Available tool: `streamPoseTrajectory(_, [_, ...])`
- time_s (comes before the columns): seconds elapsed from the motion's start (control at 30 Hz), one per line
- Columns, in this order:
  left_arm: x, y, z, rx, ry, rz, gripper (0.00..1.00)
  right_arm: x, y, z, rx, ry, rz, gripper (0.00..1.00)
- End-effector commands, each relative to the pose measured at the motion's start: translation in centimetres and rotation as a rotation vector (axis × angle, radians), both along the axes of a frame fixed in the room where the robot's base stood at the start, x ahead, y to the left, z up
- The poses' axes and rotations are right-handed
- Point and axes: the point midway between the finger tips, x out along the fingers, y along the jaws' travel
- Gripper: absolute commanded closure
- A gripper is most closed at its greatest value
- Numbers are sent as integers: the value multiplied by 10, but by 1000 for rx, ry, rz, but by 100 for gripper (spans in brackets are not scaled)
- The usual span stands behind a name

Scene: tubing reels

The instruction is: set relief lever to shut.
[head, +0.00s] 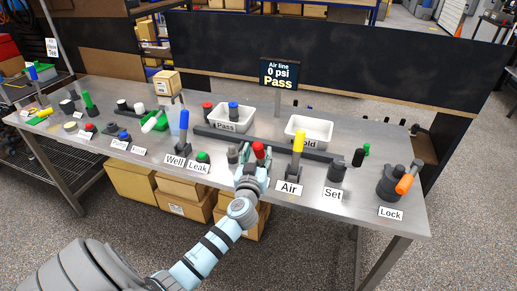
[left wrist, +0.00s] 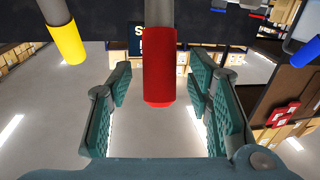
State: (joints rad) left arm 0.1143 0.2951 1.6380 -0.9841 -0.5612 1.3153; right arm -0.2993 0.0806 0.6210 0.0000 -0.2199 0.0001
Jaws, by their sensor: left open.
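A red-handled lever (head: 259,150) stands near the front edge of the steel table, between the Leak and Air labels. No label that reads relief shows; my arm covers the spot in front of this lever, so I cannot confirm its name. My left gripper (head: 252,174) is open at this lever. In the left wrist view the red handle (left wrist: 159,75) comes down from the top between the spread fingers, with gaps visible on both sides. My right gripper is not in view.
A yellow Air lever (head: 298,142) stands close to the right, and a blue Well lever (head: 183,122) to the left. The Set knob (head: 336,172) and the orange Lock lever (head: 404,184) are farther right. White trays (head: 233,125) stand behind.

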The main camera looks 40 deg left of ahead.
Motion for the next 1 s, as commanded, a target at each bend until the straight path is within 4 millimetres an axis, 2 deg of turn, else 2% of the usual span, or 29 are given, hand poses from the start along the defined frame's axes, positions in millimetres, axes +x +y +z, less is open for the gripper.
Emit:
streamPoseTrajectory(0.13, [15, 8, 0, -1, 0, 0, 54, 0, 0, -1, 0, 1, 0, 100])
streamPoseTrajectory(0.4, [18, 10, -1, 0, 1, -1, 54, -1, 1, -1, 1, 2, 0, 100])
streamPoseTrajectory(0.47, [18, 10, -1, -1, 2, -1, 60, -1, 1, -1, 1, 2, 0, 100])
streamPoseTrajectory(0.7, [18, 10, -1, -1, 2, -1, 99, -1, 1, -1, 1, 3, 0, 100])
streamPoseTrajectory(1.0, [19, 9, -1, -3, 4, -2, 100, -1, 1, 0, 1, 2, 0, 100])
